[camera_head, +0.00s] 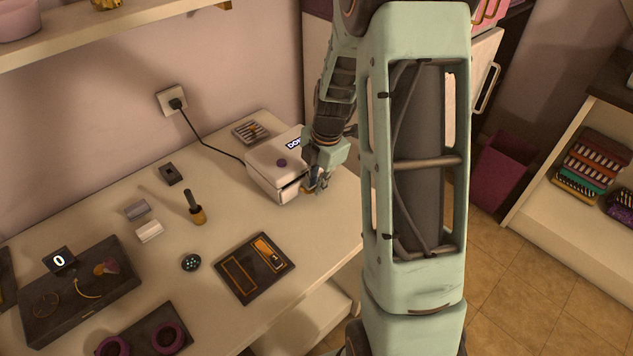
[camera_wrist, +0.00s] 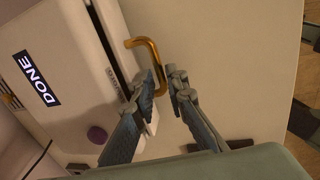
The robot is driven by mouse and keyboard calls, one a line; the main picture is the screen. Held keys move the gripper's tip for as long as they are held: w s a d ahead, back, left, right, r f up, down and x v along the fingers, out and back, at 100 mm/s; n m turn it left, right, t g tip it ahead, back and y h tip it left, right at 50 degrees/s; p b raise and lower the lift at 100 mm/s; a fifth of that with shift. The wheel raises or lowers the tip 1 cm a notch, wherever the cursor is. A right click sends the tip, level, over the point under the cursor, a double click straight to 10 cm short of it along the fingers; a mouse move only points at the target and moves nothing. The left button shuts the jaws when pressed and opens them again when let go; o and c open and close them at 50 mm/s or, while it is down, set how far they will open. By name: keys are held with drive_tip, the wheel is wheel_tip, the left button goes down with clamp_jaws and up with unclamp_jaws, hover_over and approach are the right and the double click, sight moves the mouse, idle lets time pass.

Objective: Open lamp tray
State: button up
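The lamp (camera_head: 272,168) is a white box on the table with a "DONE" display and a purple button. It also fills the left of the wrist view (camera_wrist: 62,52). Its tray front (camera_wrist: 120,45) runs along the side facing my gripper, with a narrow dark gap between it and the body. A gold bent handle (camera_wrist: 143,42) sticks out from the tray front. My gripper (camera_wrist: 161,78) is at the handle, its fingertips apart with the lower part of the handle between them. I cannot tell whether either finger touches it. In the head view my gripper (camera_head: 322,184) partly hides the tray.
A black cord runs from the lamp to a wall socket (camera_head: 172,100). A brush bottle (camera_head: 196,208), small blocks (camera_head: 149,231), a dark tray (camera_head: 254,268) and a dark board with a "0" display (camera_head: 80,290) lie to the left. The table's right edge is close by.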

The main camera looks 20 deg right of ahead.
clamp_jaws()
drive_tip(key=shift+s, duration=0.1)
drive_tip(key=shift+c, duration=0.4)
unclamp_jaws()
drive_tip(key=shift+o, duration=1.4)
drive_tip(key=shift+r, duration=0.1)
drive_tip(key=shift+s+d+r+p, duration=0.1)
drive_tip(key=shift+r+p, duration=0.75)
drive_tip(key=shift+r, duration=0.65)
wheel_tip(320, 180, up, 9)
drive_tip(key=s+p, duration=0.1)
drive_tip(key=p, duration=0.4)
drive_tip(key=shift+s+d, duration=0.3)
